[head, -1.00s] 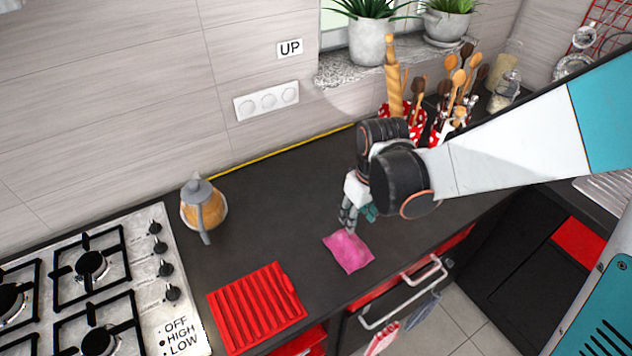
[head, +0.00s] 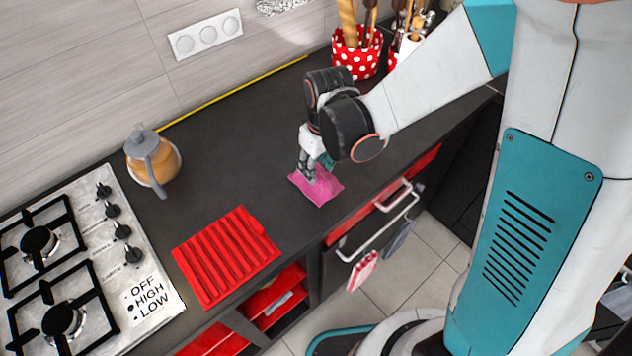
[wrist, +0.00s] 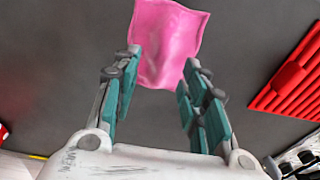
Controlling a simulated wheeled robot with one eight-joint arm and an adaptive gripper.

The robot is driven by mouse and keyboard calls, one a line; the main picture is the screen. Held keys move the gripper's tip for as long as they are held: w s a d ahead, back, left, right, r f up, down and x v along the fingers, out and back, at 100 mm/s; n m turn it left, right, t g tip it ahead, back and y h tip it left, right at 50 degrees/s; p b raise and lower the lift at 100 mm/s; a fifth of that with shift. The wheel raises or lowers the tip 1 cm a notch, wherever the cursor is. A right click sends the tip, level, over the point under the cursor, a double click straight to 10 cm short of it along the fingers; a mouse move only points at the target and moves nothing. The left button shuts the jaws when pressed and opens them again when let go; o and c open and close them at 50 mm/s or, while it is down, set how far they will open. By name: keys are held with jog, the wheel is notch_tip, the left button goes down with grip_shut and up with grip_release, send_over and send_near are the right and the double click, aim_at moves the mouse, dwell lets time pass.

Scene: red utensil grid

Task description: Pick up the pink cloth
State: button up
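The pink cloth (head: 320,187) lies on the dark countertop, to the right of and behind the red utensil grid (head: 226,257). My gripper (head: 308,176) is low over the cloth's back-left part in the head view. In the wrist view, the cloth (wrist: 167,42) lies ahead of and partly between the fingertips. My gripper (wrist: 160,72) is open there, with a wide gap between its teal finger pads. In the head view the fingers overlap the cloth's edge, and I cannot tell whether they touch it.
A glass pot with a grey lid (head: 152,160) stands at the back left beside the gas stove (head: 150,290). Red polka-dot utensil holders (head: 357,52) stand at the back. The counter's front edge is close to the cloth, with drawer handles and hanging towels (head: 363,270) below.

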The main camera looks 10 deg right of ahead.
notch_tip(320, 180, down, 4)
jog(key=shift+w+a+f+b, duration=0.1)
jog(key=shift+w+a+b, duration=0.05)
jog(key=shift+b, duration=0.9)
grip_shut()
